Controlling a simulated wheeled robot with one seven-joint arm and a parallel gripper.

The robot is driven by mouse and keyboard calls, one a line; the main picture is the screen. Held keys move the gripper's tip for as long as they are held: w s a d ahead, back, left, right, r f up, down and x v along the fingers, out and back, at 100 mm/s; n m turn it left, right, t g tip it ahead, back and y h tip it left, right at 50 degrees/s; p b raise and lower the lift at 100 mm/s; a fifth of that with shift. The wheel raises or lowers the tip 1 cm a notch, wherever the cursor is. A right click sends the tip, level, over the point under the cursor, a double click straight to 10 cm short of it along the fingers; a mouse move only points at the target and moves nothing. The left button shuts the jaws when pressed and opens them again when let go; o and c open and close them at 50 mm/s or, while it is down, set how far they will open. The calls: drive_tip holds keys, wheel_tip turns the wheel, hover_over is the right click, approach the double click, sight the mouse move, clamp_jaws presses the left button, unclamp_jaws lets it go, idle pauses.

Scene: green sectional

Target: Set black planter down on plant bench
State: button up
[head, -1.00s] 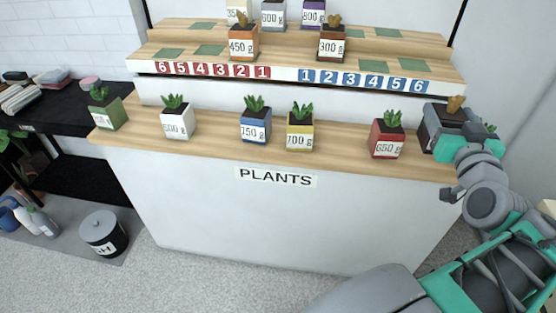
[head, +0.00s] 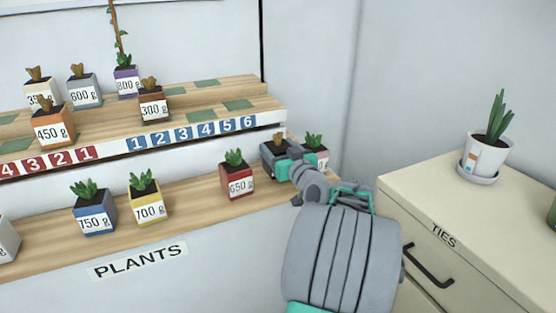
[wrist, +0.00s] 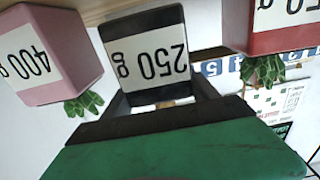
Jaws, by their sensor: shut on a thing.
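The black planter (head: 270,151), with a brown plant top, is at the right end of the lower shelf of the plant bench (head: 180,190). In the wrist view the black planter (wrist: 147,55) is upside down, with a white 250 g label facing the camera. My gripper (head: 286,160) is shut on it from the front; the dark fingers (wrist: 163,102) also show in the wrist view. The planter looks upright relative to its neighbours. Its base is against or just above the wood; I cannot tell which.
A red 650 g pot (head: 237,177) stands left of the black planter, and a pink 400 g pot (wrist: 48,55) stands close on its other side. Yellow (head: 146,202) and blue (head: 92,212) pots stand farther left. A beige cabinet (head: 450,220) stands at the right.

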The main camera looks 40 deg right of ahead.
drive_tip(key=shift+s+f, duration=0.1)
drive_tip(key=shift+f, duration=1.3)
drive_tip(key=shift+f, duration=0.1)
drive_tip(key=shift+f+b, duration=0.15)
drive_tip(key=shift+b, duration=0.3)
drive_tip(key=o, duration=1.8)
drive_tip(key=shift+r+p, duration=0.4)
drive_tip(key=shift+p, duration=0.05)
drive_tip(key=v, duration=1.2)
drive_tip(key=shift+f, duration=0.15)
